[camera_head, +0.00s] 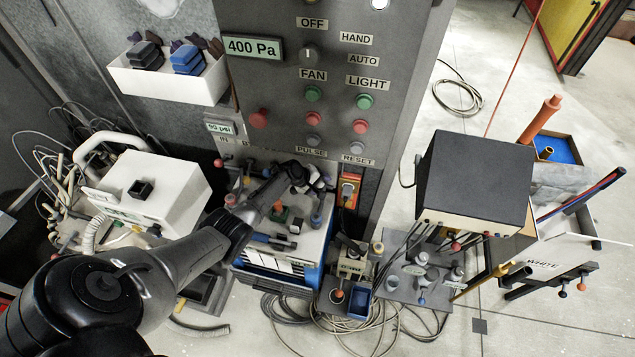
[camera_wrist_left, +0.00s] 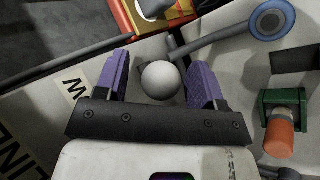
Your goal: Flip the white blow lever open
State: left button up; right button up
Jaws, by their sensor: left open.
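A white ball knob, seemingly the white blow lever's end (camera_wrist_left: 161,80), sits between the two purple fingers of my left gripper (camera_wrist_left: 161,68) in the left wrist view. The fingers are open, one on each side of it; I cannot tell whether either touches it. The rest of the lever is hard to make out. In the head view my left arm reaches in from the lower left, and its left gripper (camera_head: 310,178) is over the white and blue unit below the grey panel. The knob is not clear there. My right gripper is not in view.
A lever with a blue round end (camera_wrist_left: 270,22) and an orange knob on a green block (camera_wrist_left: 280,137) are right of the fingers. An orange switch box (camera_head: 348,190) stands close by. The grey control panel (camera_head: 290,85) rises behind. Cables lie on the floor.

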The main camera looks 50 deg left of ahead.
pick_arm(q)
jog(key=p+v, duration=0.4)
jog(key=v, duration=0.8)
dwell(0.5)
